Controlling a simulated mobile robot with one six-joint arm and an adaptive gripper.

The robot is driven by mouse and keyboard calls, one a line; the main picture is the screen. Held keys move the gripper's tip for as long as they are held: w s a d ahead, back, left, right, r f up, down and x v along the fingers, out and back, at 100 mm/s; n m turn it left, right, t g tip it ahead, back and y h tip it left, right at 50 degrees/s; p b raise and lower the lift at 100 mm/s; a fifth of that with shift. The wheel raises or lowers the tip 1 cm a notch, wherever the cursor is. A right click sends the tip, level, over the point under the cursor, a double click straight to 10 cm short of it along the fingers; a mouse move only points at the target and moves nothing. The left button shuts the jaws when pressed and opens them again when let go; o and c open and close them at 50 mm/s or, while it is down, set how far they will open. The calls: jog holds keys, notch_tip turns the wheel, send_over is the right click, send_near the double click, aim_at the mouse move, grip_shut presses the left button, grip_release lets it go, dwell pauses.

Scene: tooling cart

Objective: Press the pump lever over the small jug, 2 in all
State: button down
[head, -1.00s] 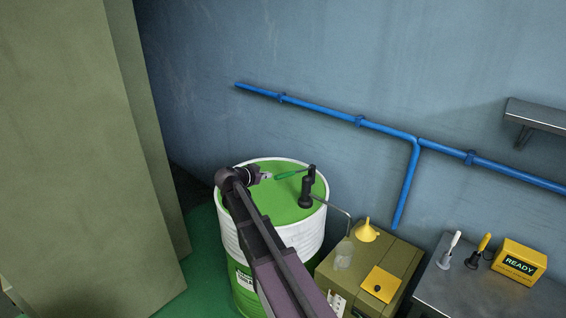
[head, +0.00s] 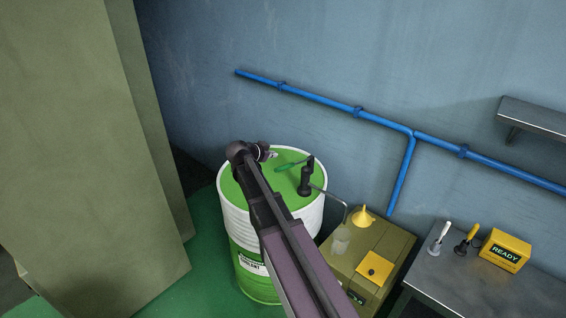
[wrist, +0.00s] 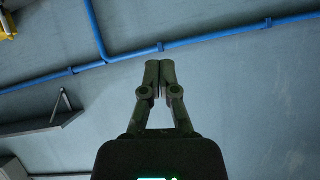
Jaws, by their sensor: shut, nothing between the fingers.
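The pump (head: 306,180) is a dark upright body on the green top of a drum, with a green-handled lever (head: 290,165) reaching left from its head. A thin spout pipe (head: 338,197) runs right from it and bends down over the small clear jug (head: 341,240). I cannot make out any liquid level in the jug. My gripper (head: 272,155) is shut and empty, just above and left of the lever's free end in the head view, seemingly apart from it. The wrist view shows its closed fingers (wrist: 160,63) against the wall, with no lever in sight.
The white and green drum (head: 234,215) stands against the blue wall. Right of it, an olive box (head: 396,246) carries the jug, a yellow funnel (head: 363,216) and a yellow plate (head: 375,268). A grey bench (head: 460,285) holds a yellow READY box (head: 503,252).

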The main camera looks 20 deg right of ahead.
aim_at(284, 167)
jog(key=shift+w+d+f+b, duration=0.75)
jog(key=shift+d+f+b, duration=0.25)
jog(key=shift+f+b, duration=0.5)
jog(key=shift+w+d+f+b, duration=0.75)
jog(key=shift+d+f+b, duration=0.3)
jog(key=shift+f+b, duration=0.4)
jog(key=shift+w+d+f+b, duration=0.75)
jog(key=shift+d+f+b, duration=0.25)
jog(key=shift+f+b, duration=0.5)
jog(key=shift+d+f, duration=0.1)
jog(key=shift+f, duration=0.05)
